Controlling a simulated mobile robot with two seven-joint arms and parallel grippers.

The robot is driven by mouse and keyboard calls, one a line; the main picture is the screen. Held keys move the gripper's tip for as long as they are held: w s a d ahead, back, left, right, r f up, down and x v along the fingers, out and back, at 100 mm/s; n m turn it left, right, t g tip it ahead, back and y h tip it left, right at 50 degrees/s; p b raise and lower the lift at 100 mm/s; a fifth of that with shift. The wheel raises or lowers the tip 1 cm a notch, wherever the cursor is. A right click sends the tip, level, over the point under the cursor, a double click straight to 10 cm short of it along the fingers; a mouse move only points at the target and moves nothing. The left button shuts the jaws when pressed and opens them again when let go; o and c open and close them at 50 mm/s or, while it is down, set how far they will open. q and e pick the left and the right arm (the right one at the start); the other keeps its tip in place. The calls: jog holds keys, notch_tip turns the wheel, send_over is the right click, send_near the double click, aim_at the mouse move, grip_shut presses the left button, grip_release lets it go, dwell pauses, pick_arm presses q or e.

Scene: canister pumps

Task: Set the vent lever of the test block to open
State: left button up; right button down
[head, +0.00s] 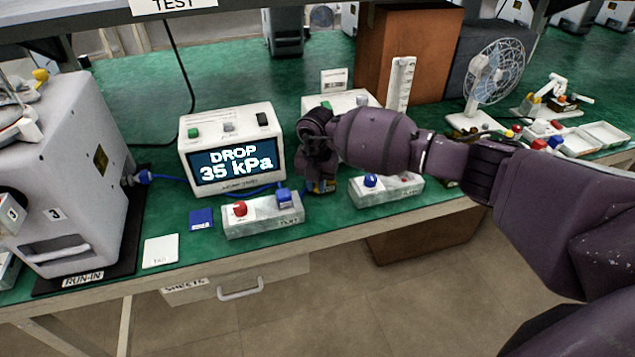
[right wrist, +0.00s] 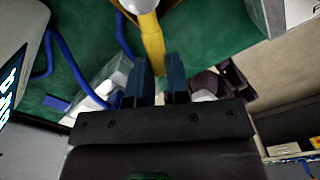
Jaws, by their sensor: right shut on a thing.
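The test block (head: 262,213) is a pale block near the table's front edge, with a red knob (head: 240,208) and a blue fitting (head: 284,197) on top. My right gripper (head: 322,187) is just to its right, pointing down, with the arm coming in from the right. In the right wrist view its two dark blue fingers (right wrist: 158,88) are shut on a yellow bar (right wrist: 151,45). The bar's far end meets a white rounded part. I cannot tell whether this bar is the vent lever; the gripper hides most of it in the head view. My left gripper is not in view.
A pressure display (head: 232,150) reading "DROP 35 kPa" stands behind the block. A similar block (head: 386,190) with a blue and a red knob is to the right. A grey pump (head: 85,180) stands at left. Blue hose (right wrist: 67,62) runs close to the gripper.

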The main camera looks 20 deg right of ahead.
aim_at(317, 186)
jog(key=c, duration=1.1)
grip_release()
notch_tip(317, 186, up, 11)
jog(key=shift+f+p, duration=0.1)
jog(key=shift+p, duration=0.7)
